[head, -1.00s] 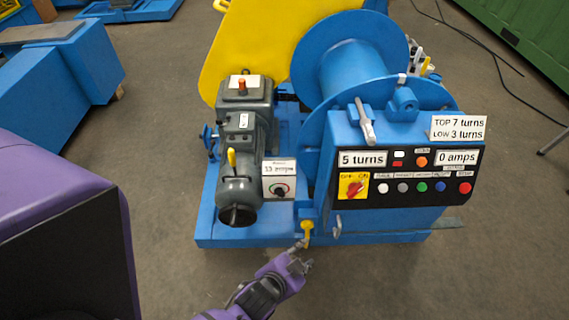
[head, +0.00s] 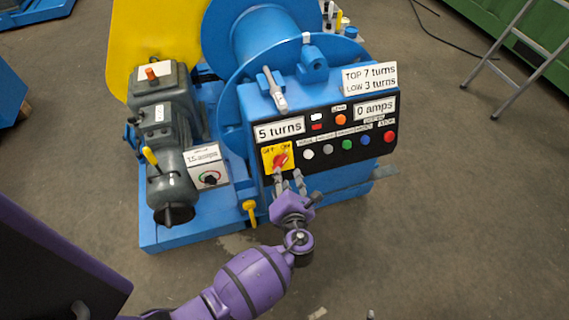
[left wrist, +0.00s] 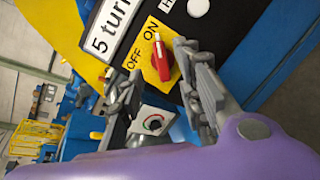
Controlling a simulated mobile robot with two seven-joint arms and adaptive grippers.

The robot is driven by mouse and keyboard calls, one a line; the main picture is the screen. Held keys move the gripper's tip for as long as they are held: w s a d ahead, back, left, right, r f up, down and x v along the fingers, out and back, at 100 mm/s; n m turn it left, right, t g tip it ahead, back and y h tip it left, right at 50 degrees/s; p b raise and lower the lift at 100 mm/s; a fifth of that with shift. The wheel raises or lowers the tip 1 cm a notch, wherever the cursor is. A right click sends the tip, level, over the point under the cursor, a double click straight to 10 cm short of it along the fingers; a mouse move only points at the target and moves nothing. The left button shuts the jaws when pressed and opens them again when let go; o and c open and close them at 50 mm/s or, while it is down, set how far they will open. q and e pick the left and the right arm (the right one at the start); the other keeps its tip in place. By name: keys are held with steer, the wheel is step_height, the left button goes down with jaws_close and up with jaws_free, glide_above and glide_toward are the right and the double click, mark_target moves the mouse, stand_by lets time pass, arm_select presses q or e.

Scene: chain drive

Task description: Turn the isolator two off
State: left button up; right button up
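A red rotary isolator knob (head: 280,161) sits on a yellow OFF/ON plate (head: 268,153) at the left end of the black control panel. Its handle appears to point toward ON. It also shows in the left wrist view as a red handle (left wrist: 163,62) on the yellow plate (left wrist: 149,75). My left gripper (head: 287,181) is just in front of and below the knob. In the left wrist view my left gripper (left wrist: 160,90) is open, its fingers apart with the knob seen between and beyond them. Contact cannot be told. My right gripper is not in view.
A second dial on a white plate (head: 209,178) stands left of the panel, beside the grey motor (head: 165,120). Coloured buttons (head: 347,145) line the panel to the right. A yellow-handled valve (head: 250,210) is below.

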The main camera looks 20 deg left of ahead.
mark_target(283, 163)
arm_select(q)
steer(key=x, duration=0.7)
steer(key=shift+d+b, duration=0.1)
steer(key=shift+b, duration=0.2)
jaws_close()
